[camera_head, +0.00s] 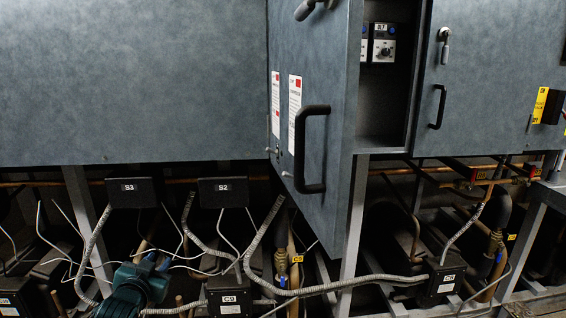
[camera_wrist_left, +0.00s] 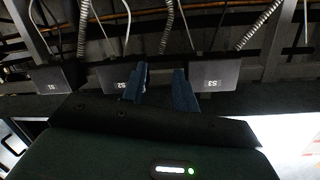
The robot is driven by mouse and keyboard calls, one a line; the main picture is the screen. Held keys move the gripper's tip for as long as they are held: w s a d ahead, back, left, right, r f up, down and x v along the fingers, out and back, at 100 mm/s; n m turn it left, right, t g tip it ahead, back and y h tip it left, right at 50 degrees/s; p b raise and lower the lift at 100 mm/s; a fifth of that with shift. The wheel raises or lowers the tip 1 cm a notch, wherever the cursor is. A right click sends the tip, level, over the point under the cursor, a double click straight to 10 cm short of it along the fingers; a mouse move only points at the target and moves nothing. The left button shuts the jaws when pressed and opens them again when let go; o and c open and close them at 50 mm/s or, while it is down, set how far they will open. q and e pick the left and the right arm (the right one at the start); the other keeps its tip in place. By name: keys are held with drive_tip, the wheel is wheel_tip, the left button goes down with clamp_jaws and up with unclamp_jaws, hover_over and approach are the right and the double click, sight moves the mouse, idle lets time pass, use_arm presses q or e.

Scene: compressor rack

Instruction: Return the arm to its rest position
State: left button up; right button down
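My left gripper (camera_head: 158,262) is low at the left of the head view, a dark teal body with blue fingers, in front of the cables and pipes under the cabinet. In the left wrist view its two blue fingers (camera_wrist_left: 160,82) stand apart with nothing between them. Behind them are the dark boxes marked S2 (camera_wrist_left: 122,80) and S3 (camera_wrist_left: 214,75). I cannot tell if the fingers touch anything. My right gripper does not show in either view.
The blue-grey cabinet door (camera_head: 330,80) stands open, its black handle (camera_head: 308,150) jutting out. Boxes S3 (camera_head: 131,192), S2 (camera_head: 223,192) and C9 (camera_head: 230,296) sit below with grey conduits (camera_head: 330,288). A steel frame post (camera_head: 353,220) stands near the middle.

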use_arm(q)
drive_tip(key=s+d+f+g+h, duration=0.1)
drive_tip(key=s+d+f+g, duration=0.1)
drive_tip(key=s+d+f, duration=0.45)
drive_tip(key=s+d+f+g+h, duration=0.15)
drive_tip(key=s+d+f, duration=0.25)
drive_tip(key=s+f, duration=0.55)
drive_tip(key=s+d+g, duration=0.1)
drive_tip(key=s+d, duration=0.2)
drive_tip(key=s, duration=0.6)
drive_tip(key=s+d+f+g+h, duration=0.1)
drive_tip(key=s+d, duration=0.2)
drive_tip(key=s, duration=0.6)
drive_tip(key=shift+s+f, duration=0.15)
drive_tip(key=shift+h, duration=0.25)
drive_tip(key=shift+d, duration=0.1)
